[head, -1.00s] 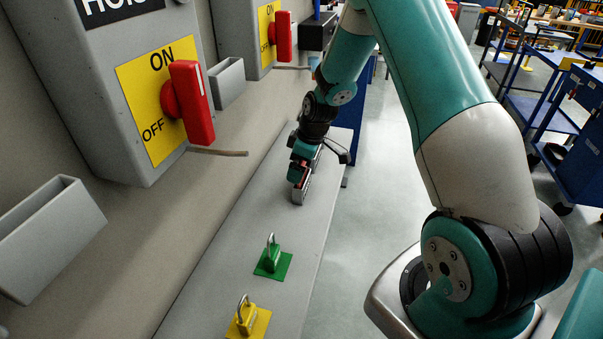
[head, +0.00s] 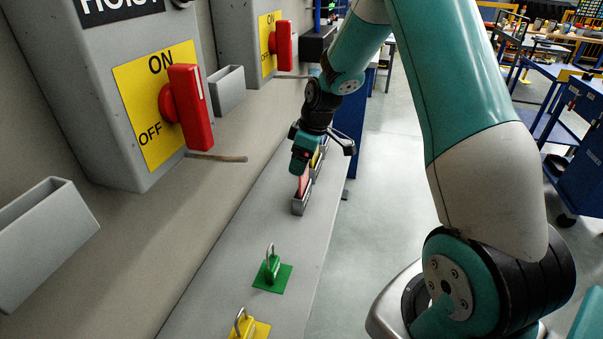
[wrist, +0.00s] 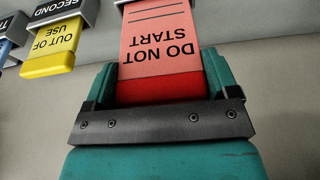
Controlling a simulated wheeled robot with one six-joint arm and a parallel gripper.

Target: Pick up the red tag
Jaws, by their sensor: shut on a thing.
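The red tag (wrist: 160,50) reads "DO NOT START" upside down in the wrist view. My gripper (wrist: 161,88) is shut on its red end, one teal finger on each side. In the head view my gripper (head: 304,158) is above a narrow grey rack (head: 299,206) on the ledge, and the red tag (head: 304,184) shows between them. The tag's far end reaches a grey slot at the top edge of the wrist view. I cannot tell whether it is clear of the slot.
A yellow tag (wrist: 52,48) sits in the neighbouring slot. A green padlock (head: 271,268) and a yellow padlock (head: 244,324) stand nearer on the ledge (head: 228,260). Switch boxes with red handles (head: 188,108) and grey wall pockets (head: 45,230) line the left.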

